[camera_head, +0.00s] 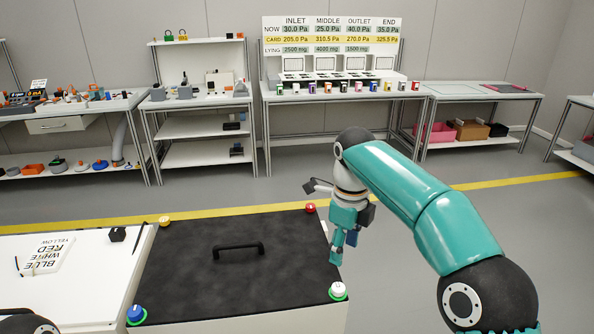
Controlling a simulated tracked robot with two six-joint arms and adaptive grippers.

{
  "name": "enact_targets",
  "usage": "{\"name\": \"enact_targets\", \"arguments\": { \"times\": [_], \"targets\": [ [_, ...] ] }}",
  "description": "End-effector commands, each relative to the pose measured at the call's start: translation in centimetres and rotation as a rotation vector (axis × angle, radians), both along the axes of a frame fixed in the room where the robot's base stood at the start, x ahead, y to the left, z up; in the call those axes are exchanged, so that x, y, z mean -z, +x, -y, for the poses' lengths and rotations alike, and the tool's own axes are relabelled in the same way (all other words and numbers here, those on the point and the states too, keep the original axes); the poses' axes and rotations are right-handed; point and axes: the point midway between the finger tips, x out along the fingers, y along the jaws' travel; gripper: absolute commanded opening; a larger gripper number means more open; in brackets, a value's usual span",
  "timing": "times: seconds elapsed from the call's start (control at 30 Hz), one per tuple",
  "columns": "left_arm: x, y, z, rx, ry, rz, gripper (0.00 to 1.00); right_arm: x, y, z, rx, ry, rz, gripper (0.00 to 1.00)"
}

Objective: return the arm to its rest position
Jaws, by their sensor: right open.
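My right arm comes in from the lower right, teal with black joints. My right gripper (338,258) points down at its end, just beyond the right edge of the black-topped cabinet (200,270). It is open, and I see nothing between its fingers. I cannot tell its exact height above the cabinet edge. My left gripper is not in view; only a small dark rounded part shows at the bottom left corner.
The cabinet lid has a black handle (238,248) and coloured corner knobs, including a white one (338,289) near my right gripper. A white panel (60,280) adjoins on the left. Benches and a pressure board (331,38) stand behind a yellow floor line.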

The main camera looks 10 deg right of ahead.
Motion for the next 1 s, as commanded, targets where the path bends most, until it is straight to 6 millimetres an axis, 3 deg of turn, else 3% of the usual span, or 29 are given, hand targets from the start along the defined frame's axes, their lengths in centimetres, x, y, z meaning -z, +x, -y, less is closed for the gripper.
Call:
{"name": "enact_targets", "arguments": {
  "times": [0.1, 0.17, 0.37, 0.5, 0.7, 0.9, 1.0],
  "targets": [
    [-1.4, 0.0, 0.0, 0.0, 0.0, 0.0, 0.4, 0.7, 0.2, 2.4, 0.046, -0.006, -0.042, 0.57],
    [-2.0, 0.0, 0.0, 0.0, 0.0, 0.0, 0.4, 2.7, -0.7, 3.5, 0.058, -0.015, -0.112, 0.57],
    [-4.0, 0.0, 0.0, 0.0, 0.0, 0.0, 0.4, 13.3, -6.8, 4.5, -0.021, 0.037, -0.372, 0.57],
    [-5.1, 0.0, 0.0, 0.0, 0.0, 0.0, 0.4, 20.5, -12.0, 3.1, -0.256, 0.178, -0.423, 0.57],
    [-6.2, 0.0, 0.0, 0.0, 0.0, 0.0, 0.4, 27.6, -20.9, -0.4, -0.67, 0.414, -0.342, 0.57],
    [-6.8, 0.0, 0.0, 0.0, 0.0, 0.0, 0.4, 30.6, -28.2, -3.6, -1.118, 0.535, -0.114, 0.57],
    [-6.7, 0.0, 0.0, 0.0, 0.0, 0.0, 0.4, 31.2, -30.3, -4.6, -1.352, 0.525, 0.02, 0.57]
  ]
}}
